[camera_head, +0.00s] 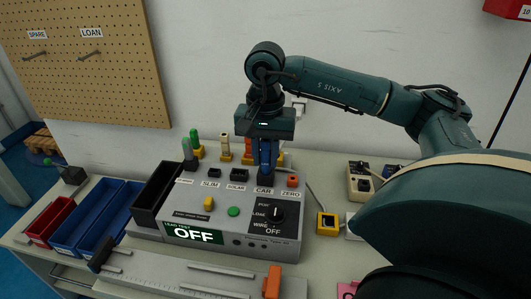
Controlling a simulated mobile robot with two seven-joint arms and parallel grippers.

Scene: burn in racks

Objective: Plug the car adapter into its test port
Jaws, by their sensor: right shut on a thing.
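The grey test box (152,219) stands on the bench, with labels including SLIM, SOLAR, CAR and ZERO along its top. My right gripper (265,165) points straight down above the CAR label, its blue fingers shut on a dark piece, taken as the car adapter (265,179). The adapter is upright at the CAR position. Its lower end is too small and dark to tell whether it is seated in the port or just above it. The box's display (194,235) reads OFF. My left gripper is not in view.
Several colored adapters (194,141) stand behind the box. Red (47,222) and blue (84,216) bins and a black tray (152,194) lie left. A grey rail with an orange block (272,281) runs in front. A yellow-framed device (327,223) stands right.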

